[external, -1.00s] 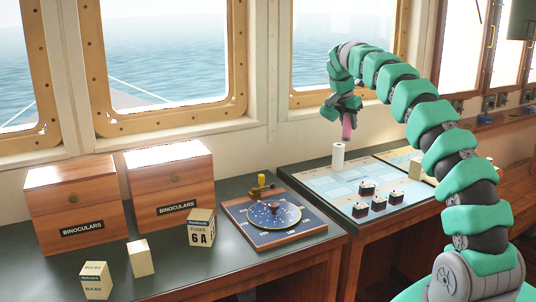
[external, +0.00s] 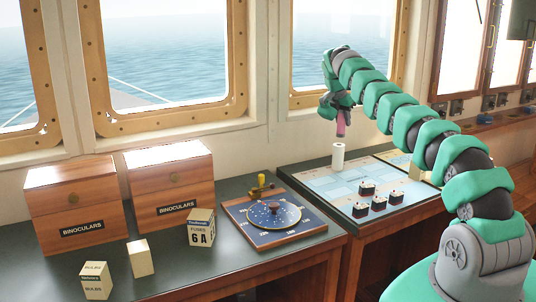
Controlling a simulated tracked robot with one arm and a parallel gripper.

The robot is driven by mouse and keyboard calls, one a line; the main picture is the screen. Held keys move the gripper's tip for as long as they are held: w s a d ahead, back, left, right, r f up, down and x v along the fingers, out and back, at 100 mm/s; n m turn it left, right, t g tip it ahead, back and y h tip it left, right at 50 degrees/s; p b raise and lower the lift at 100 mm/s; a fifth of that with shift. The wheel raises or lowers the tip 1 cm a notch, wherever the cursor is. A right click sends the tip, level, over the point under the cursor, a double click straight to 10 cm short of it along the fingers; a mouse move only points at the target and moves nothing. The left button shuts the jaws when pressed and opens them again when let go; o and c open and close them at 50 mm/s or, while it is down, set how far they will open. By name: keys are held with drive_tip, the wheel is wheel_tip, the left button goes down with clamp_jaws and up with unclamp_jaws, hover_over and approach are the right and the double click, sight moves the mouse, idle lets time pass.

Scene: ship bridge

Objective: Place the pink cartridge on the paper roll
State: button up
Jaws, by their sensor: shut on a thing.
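The pink cartridge (external: 341,124) hangs upright from my gripper (external: 340,110), which is shut on it. The paper roll (external: 338,156) is a white upright cylinder standing on the chart at the back left of the right-hand desk. The cartridge is above the roll, with a visible gap between them. In this view it lies nearly in line over the roll. I cannot tell the exact alignment in depth. The fingertips are small and partly hidden here.
On the left desk are a round-dial board (external: 272,216), a fuse box (external: 201,228), two binocular boxes (external: 172,190) and small bulb boxes (external: 96,281). The window wall is close behind.

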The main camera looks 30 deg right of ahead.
sight(350, 123)
drive_tip(key=shift+w+d+r+p, duration=0.2)
drive_tip(key=shift+w+p, duration=0.1)
drive_tip(key=shift+p, duration=0.5)
drive_tip(key=shift+w+f+p, duration=0.1)
drive_tip(key=shift+f+p, duration=0.15)
drive_tip(key=shift+p, duration=0.1)
drive_tip(key=shift+w+r+p, duration=0.1)
drive_tip(key=shift+p, duration=0.4)
wheel_tip(350, 123, down, 2)
drive_tip(key=shift+a+f+b, duration=0.1)
drive_tip(key=shift+b, duration=0.95)
drive_tip(key=shift+f, duration=0.75)
drive_tip(key=o, duration=1)
drive_tip(key=shift+f, duration=0.1)
drive_tip(key=v, duration=1.2)
